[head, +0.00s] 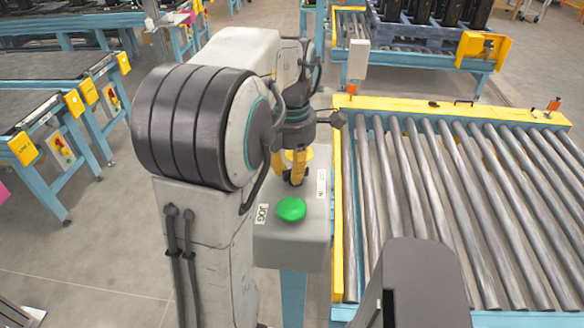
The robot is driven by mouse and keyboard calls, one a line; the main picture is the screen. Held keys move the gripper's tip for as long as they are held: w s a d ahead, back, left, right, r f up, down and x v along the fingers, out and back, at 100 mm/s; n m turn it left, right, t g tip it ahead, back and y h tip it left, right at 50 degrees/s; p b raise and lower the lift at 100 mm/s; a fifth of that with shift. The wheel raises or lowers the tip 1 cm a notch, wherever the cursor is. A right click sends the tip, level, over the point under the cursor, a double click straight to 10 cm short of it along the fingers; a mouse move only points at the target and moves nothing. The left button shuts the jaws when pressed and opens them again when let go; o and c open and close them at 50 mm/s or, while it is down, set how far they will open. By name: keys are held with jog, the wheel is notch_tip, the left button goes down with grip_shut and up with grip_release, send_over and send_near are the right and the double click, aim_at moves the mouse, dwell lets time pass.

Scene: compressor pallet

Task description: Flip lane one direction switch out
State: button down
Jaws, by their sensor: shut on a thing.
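A grey control box (295,238) stands on a light-blue post at the left edge of the roller conveyor. On its top are a green button (291,209), a label "JOG" (262,214) and another small label (321,183) that is too small to read surely. My gripper (294,178), with yellow and dark fingers, points down at the box top behind the green button. It is shut on the direction switch, which the fingers mostly hide. I cannot tell which way the switch is turned. The fingers are apart from the green button.
The roller conveyor (440,190) with a yellow frame lies right of the box. A grey post top (361,58) and a blue pallet (425,32) with dark units stand behind. Other conveyors (45,85) with yellow-tagged ends stand at left. Grey floor (85,245) is clear at lower left.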

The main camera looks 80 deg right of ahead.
aim_at(291, 170)
jog(key=shift+a+n, duration=0.15)
jog(key=shift+n, duration=1.45)
jog(key=c, duration=1.1)
grip_release()
notch_tip(291, 170, up, 12)
